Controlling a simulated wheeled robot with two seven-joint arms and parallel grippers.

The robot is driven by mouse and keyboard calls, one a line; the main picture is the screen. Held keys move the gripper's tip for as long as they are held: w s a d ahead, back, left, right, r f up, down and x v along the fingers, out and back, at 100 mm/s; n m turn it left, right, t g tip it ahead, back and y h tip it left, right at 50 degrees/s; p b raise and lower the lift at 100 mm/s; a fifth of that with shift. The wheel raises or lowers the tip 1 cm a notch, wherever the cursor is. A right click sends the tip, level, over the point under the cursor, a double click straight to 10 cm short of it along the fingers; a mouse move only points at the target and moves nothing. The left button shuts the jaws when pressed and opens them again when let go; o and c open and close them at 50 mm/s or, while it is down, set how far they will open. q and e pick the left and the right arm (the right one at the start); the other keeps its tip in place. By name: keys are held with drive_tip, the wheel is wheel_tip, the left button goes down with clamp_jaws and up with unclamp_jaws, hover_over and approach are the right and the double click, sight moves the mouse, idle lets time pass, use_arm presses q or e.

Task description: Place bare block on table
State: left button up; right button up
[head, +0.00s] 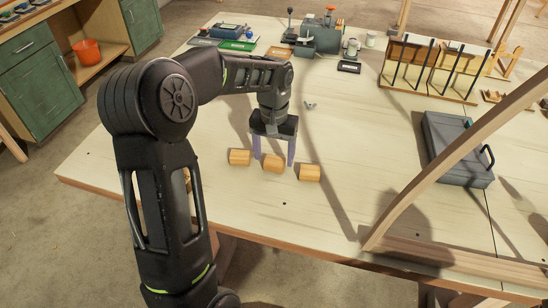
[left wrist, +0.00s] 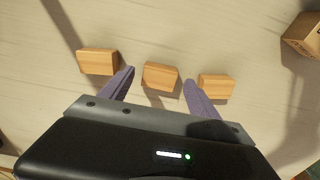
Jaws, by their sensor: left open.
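Three plain wooden blocks lie in a row on the pale table (head: 240,205): a left block (head: 239,157), a middle block (head: 273,163) and a right block (head: 309,172). My left gripper (head: 274,156) points down at the middle block. It is open and empty, its purple fingers at either side of that block. In the left wrist view the middle block (left wrist: 160,77) shows between the fingertips, with the other blocks (left wrist: 98,62) (left wrist: 216,87) outside them. I cannot tell whether the fingers touch it. My right gripper is not in view.
A box-like block with dark marks (left wrist: 303,35) lies apart in the left wrist view. A curved wooden lath frame (head: 455,158) stands at the right, near a grey case (head: 455,150). Tools and trays (head: 236,45) fill the back. The table front is clear.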

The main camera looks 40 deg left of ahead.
sight(274, 162)
use_arm(q)
wheel_tip(274, 162, up, 11)
drive_tip(key=shift+f+b, duration=0.2)
drive_tip(key=shift+b, duration=0.1)
idle(0.5)
